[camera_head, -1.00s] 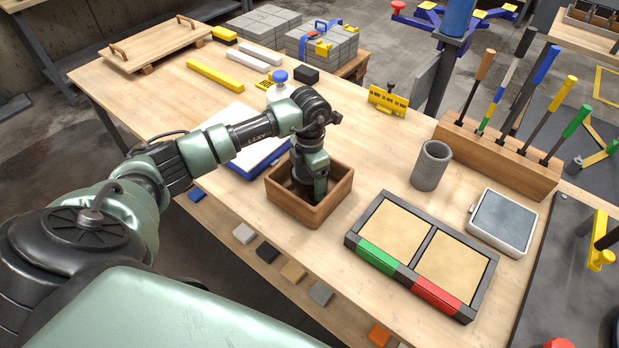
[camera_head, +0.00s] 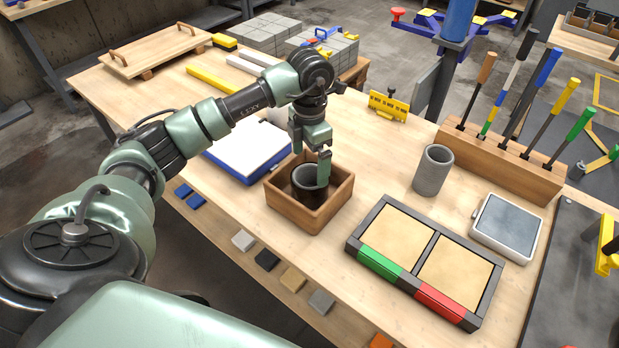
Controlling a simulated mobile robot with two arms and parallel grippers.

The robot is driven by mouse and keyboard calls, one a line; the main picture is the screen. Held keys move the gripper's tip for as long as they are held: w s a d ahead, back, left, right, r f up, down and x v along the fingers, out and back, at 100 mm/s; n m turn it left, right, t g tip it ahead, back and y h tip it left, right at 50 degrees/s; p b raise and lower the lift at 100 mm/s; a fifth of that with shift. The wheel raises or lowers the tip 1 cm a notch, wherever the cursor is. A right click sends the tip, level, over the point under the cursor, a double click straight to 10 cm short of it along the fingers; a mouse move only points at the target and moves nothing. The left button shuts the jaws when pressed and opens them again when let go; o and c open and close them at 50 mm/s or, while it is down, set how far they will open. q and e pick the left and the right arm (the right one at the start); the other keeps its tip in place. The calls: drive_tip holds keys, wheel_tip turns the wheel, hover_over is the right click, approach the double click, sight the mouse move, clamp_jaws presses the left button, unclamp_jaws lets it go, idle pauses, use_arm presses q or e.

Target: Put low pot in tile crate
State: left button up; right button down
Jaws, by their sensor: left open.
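The low pot (camera_head: 307,193), a dark round open pot, stands upright inside the tile crate (camera_head: 300,220), a small square wooden box at the front edge of the workbench. My left gripper (camera_head: 322,166) is open, pointing down over the right side of the pot. One finger shows in front of the pot's rim. I cannot tell whether it touches the rim. The crate walls hide the pot's base. My right gripper is out of view.
A taller grey cylinder (camera_head: 433,170) stands to the right. A framed tray with green and red strips (camera_head: 418,255) lies right of the crate. A blue-edged white board (camera_head: 248,146) lies behind left. A tool rack (camera_head: 510,165) stands at far right.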

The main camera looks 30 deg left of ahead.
use_arm(q)
drive_tip(key=shift+r, duration=1.65)
